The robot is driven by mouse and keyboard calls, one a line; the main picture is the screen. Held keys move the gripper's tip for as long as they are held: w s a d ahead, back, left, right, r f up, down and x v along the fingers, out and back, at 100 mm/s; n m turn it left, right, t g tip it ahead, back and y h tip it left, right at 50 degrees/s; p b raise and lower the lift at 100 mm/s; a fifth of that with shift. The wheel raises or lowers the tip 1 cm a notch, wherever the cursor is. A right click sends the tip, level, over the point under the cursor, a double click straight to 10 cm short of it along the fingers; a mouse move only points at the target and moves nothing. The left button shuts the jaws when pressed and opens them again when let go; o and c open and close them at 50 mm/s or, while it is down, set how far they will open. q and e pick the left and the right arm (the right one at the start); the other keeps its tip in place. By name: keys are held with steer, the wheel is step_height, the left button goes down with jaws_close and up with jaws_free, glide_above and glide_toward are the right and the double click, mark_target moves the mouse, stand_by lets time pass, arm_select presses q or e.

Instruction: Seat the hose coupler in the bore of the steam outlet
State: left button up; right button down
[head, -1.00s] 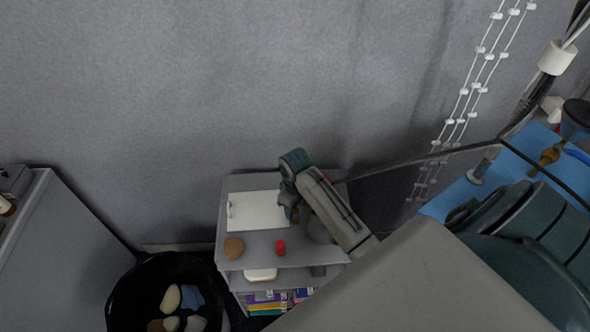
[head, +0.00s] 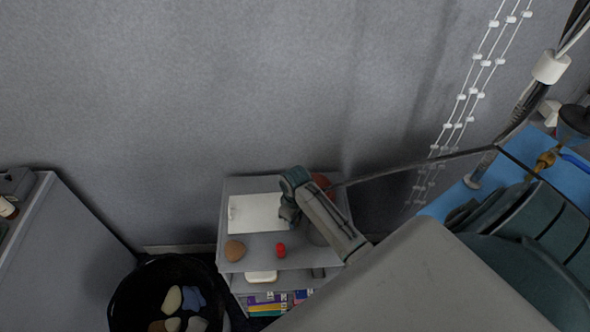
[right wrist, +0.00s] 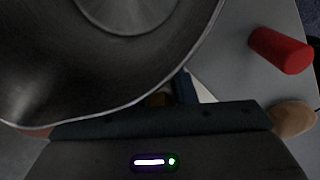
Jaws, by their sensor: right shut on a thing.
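My right gripper (head: 289,213) is over the upper shelf of a small grey cart in the head view, by the white panel. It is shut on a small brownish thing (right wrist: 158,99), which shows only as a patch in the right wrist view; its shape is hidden. I cannot tell whether it is the hose coupler. A brass-coloured fitting (head: 544,161) with a blue hose lies on the blue mat (head: 445,206) at the right. A grey metal cylinder (head: 480,170) stands on the same mat. I cannot tell which thing is the steam outlet, and no bore shows clearly. My left gripper is out of view.
The cart (head: 262,184) holds a white panel (head: 252,214), a red cylinder (head: 280,250), a brown lump (head: 235,250) and a red round thing (head: 322,182). A dark round metal body (right wrist: 90,75) fills the wrist view's upper left. A black bin (head: 125,305) stands left.

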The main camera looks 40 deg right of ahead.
steer(key=shift+w+r+b, duration=0.1)
steer(key=shift+r+b, duration=0.3)
steer(key=shift+r, duration=0.4)
steer(key=shift+r+b, duration=0.3)
steer(key=shift+r, duration=0.35)
steer(key=s+a+b, duration=0.1)
steer(key=s+a, duration=0.1)
steer(key=s, duration=0.2)
steer(key=s+a+r+b, duration=0.1)
steer(key=s+a, duration=0.2)
steer(key=s, duration=0.1)
steer(key=s+a+b, duration=0.1)
steer(key=s+a, duration=0.2)
steer(key=s, duration=0.1)
steer(key=shift+s+r, duration=0.2)
steer(key=shift+r, duration=0.2)
steer(key=shift+s+a+b, duration=0.3)
steer(key=shift+s+b, duration=0.15)
steer(key=shift+s, duration=0.15)
